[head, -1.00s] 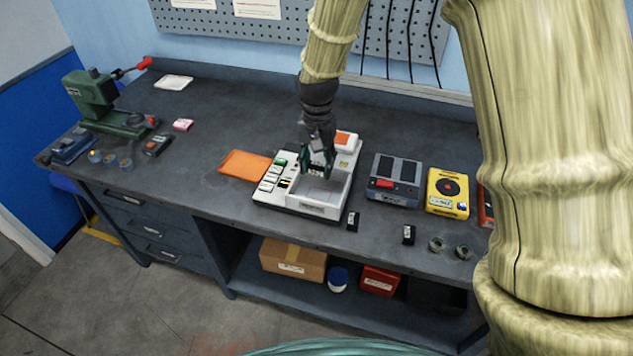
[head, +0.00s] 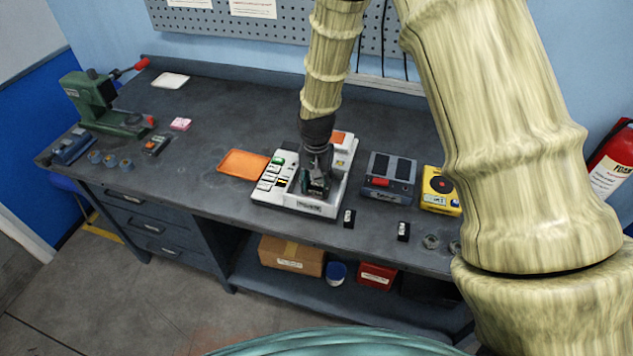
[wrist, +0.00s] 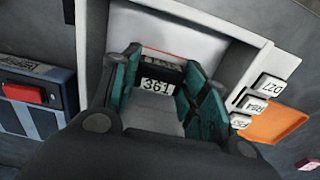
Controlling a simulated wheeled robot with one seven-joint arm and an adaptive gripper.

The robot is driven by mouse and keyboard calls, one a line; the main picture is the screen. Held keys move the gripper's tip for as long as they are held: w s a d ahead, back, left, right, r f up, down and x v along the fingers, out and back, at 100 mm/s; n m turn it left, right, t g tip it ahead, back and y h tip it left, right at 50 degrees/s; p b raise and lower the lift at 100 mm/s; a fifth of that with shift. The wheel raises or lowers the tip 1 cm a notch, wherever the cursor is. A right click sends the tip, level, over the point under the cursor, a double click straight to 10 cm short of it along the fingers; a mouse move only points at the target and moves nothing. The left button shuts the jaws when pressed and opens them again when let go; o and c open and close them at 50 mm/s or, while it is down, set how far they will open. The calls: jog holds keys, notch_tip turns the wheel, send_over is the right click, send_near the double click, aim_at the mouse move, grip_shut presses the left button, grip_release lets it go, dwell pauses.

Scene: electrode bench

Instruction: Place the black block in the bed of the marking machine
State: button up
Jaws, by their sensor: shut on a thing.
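The white marking machine (head: 272,200) stands at the middle of the bench, with labelled keys on its left and an orange-topped part at the back. Its walled bed also shows in the wrist view (wrist: 160,28). My gripper (head: 316,187) points down at the bed, near its front wall. In the wrist view, my gripper's green fingers (wrist: 160,82) are shut on a black block (wrist: 166,70) with a white label reading 361. The block's underside is hidden, so I cannot tell whether it touches the bed floor. In the head view the gripper hides the block.
Two small black blocks with white labels (head: 349,218) (head: 403,231) stand along the front edge. A grey device with a red switch (head: 390,178) and a yellow device (head: 440,190) are to the right. An orange tray (head: 243,162) lies left.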

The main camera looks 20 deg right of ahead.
aim_at(317, 186)
jog(key=shift+f, duration=0.15)
jog(key=o, duration=1.2)
jog(key=shift+r, duration=0.25)
jog(key=shift+r+b, duration=2.15)
jog(key=shift+r, duration=3.75)
